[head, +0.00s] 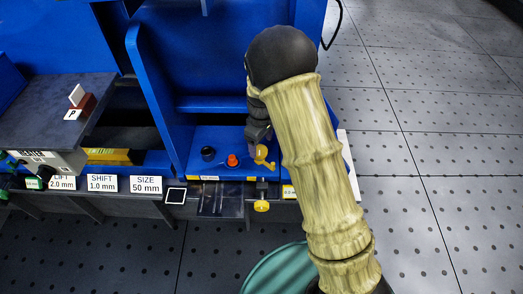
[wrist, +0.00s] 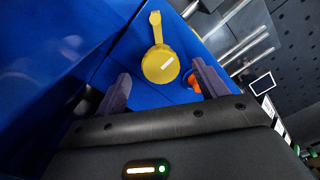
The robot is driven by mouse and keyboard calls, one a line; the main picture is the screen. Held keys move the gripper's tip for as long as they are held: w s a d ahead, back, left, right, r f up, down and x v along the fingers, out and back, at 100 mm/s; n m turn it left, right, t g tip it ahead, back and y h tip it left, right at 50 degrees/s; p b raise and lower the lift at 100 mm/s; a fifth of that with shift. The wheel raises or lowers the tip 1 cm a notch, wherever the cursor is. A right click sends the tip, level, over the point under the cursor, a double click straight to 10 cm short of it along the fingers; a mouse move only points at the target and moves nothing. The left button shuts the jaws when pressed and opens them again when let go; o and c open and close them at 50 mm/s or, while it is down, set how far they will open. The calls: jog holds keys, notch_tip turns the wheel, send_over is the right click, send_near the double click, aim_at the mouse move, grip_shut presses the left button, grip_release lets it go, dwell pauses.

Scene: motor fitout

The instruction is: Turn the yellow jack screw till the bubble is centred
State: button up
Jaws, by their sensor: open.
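A yellow round-headed part with a projecting arm and a white mark (wrist: 160,65) lies ahead of my gripper in the wrist view. In the head view a yellow part (head: 262,156) stands on the blue ledge by my gripper (head: 259,138), and a second yellow knob (head: 261,206) hangs at the ledge's front. I cannot tell for sure which is the jack screw. My gripper is open, its fingers (wrist: 161,72) apart on either side of the yellow head in the wrist picture, with nothing held. No bubble can be made out.
A red-orange knob (head: 232,160) and a black round part (head: 208,154) stand left of the yellow part on the ledge. A blue upright panel (head: 160,100) rises at the left. Open floor lies right.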

aim_at(261, 150)
notch_tip(261, 150, down, 3)
jog(key=shift+w+f+b, duration=0.1)
jog(key=shift+b, duration=0.4)
jog(key=c, duration=1)
jog(key=shift+p, duration=0.55)
